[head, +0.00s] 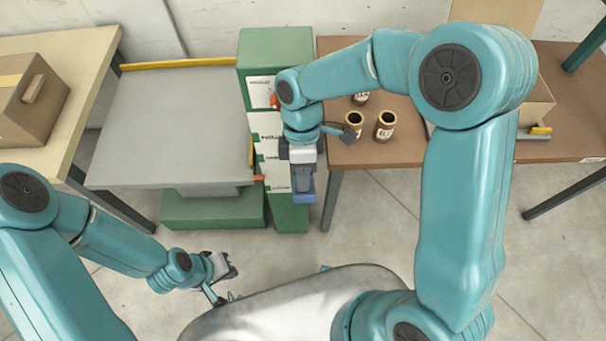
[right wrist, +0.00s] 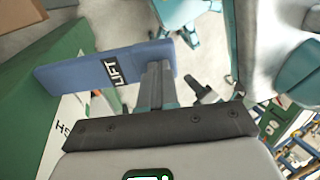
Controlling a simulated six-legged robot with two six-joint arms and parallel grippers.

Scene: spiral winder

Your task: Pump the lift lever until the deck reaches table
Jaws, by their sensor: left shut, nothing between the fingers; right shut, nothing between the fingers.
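The lift lever is a blue paddle (head: 306,190) on the front of the green column (head: 275,50). In the right wrist view the lever (right wrist: 75,72) carries a LIFT label. My right gripper (head: 303,182) is shut and points down at the lever. In the right wrist view its fingers (right wrist: 157,82) overlap the lever's end with nothing between them; whether they touch it I cannot tell. The grey deck (head: 170,115) stands left of the column above a green base (head: 212,210). Its height against the wooden table (head: 85,50) is hard to judge. My left gripper (head: 230,268) is shut and empty, low over the floor.
A cardboard box (head: 30,98) sits on the left table. A brown table (head: 420,135) on the right holds several labelled cylinders (head: 385,125) and an open carton (head: 538,105), partly behind my right arm. Yellow strips edge the deck. The floor (head: 390,215) in front is clear.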

